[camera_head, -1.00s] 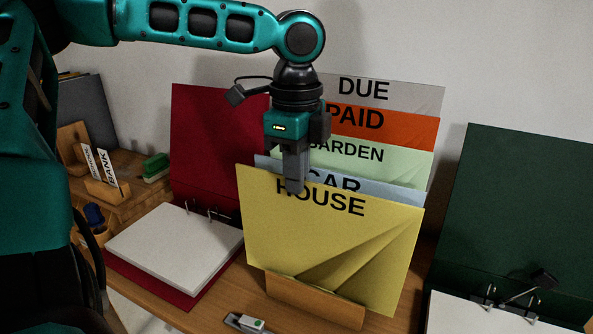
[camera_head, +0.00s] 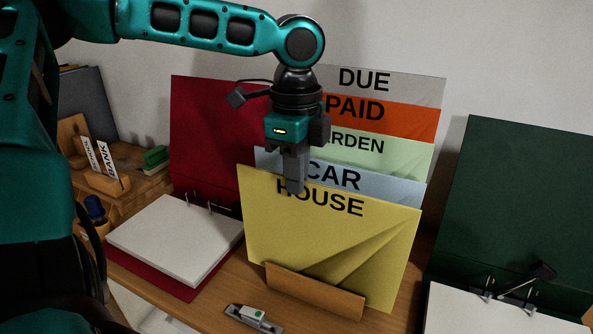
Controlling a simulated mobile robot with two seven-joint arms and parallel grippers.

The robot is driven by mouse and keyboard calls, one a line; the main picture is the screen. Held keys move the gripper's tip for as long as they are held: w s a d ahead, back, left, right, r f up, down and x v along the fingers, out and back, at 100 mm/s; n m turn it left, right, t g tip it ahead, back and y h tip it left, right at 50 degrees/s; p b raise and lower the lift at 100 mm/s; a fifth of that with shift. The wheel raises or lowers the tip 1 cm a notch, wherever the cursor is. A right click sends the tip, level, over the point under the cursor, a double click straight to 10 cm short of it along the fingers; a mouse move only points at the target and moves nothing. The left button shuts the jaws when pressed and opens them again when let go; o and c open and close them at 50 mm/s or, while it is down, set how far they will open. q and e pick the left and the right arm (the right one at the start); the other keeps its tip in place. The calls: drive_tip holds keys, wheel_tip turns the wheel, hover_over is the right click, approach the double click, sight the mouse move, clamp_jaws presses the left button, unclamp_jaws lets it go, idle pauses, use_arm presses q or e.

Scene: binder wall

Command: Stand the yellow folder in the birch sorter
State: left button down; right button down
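The yellow folder (camera_head: 330,245), marked HOUSE, stands nearly upright at the front of the row of folders. My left gripper (camera_head: 295,186) points down at its top edge, left of the middle, and is shut on it; one finger shows in front of the sheet. The birch sorter (camera_head: 315,292) shows only as a low front board. The folder's lower edge passes behind this board, and its right corner sticks out past it. Whether the folder touches the sorter's floor is hidden. My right gripper is not in view.
Behind stand the blue CAR folder (camera_head: 395,190), green GARDEN folder (camera_head: 415,160), orange PAID folder (camera_head: 410,125) and grey DUE folder (camera_head: 415,90). An open red binder (camera_head: 205,130) lies left, an open green binder (camera_head: 520,200) right. A small grey-white item (camera_head: 254,318) lies in front.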

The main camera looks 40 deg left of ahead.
use_arm(q)
drive_tip(key=shift+f, duration=1.35)
drive_tip(key=c, duration=1.2)
unclamp_jaws()
drive_tip(key=shift+c, duration=0.2)
wheel_tip(320, 180, up, 13)
